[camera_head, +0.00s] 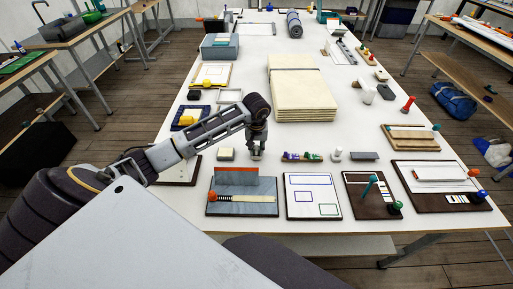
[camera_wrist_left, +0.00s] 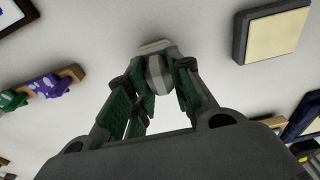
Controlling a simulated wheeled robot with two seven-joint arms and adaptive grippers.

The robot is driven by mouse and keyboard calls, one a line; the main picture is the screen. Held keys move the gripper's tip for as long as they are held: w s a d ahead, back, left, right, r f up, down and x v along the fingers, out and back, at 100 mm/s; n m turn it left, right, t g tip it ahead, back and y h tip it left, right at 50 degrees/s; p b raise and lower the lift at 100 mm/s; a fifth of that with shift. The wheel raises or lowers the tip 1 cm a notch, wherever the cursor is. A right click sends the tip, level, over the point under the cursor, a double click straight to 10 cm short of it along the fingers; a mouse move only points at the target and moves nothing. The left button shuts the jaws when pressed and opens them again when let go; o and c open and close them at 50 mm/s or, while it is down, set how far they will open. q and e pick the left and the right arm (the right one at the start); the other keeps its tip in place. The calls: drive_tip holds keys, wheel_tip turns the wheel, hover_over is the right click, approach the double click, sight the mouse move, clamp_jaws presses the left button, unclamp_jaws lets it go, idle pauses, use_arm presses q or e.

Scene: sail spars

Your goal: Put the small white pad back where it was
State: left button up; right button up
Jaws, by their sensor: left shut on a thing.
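My left gripper (camera_head: 257,153) reaches in from the left and points down at the white table between a cream block and a small wooden rack. In the left wrist view its fingers (camera_wrist_left: 158,80) are closed around a pale, rounded grip with a flat white end, which I take to be the small white pad (camera_wrist_left: 153,47). The fingers hide part of it. I cannot tell whether it touches the table. A similar small white knobbed piece (camera_head: 337,155) stands right of the rack. My right gripper is not in view.
The cream block (camera_head: 226,154) is left of the gripper; the rack (camera_head: 302,157) with green and purple pieces is to its right. A grey board (camera_head: 242,208) with an orange upright and a white outlined sheet (camera_head: 312,181) lie nearer. Stacked cream panels (camera_head: 303,95) stand behind.

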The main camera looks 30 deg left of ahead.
sight(256, 149)
use_arm(q)
drive_tip(key=o, duration=0.9)
drive_tip(key=shift+f, duration=0.1)
wheel_tip(256, 149, up, 12)
drive_tip(key=s, duration=0.1)
drive_tip(key=shift+s+d+b, duration=0.15)
drive_tip(key=shift+d+b, duration=0.25)
drive_tip(key=shift+b, duration=0.05)
idle(0.3)
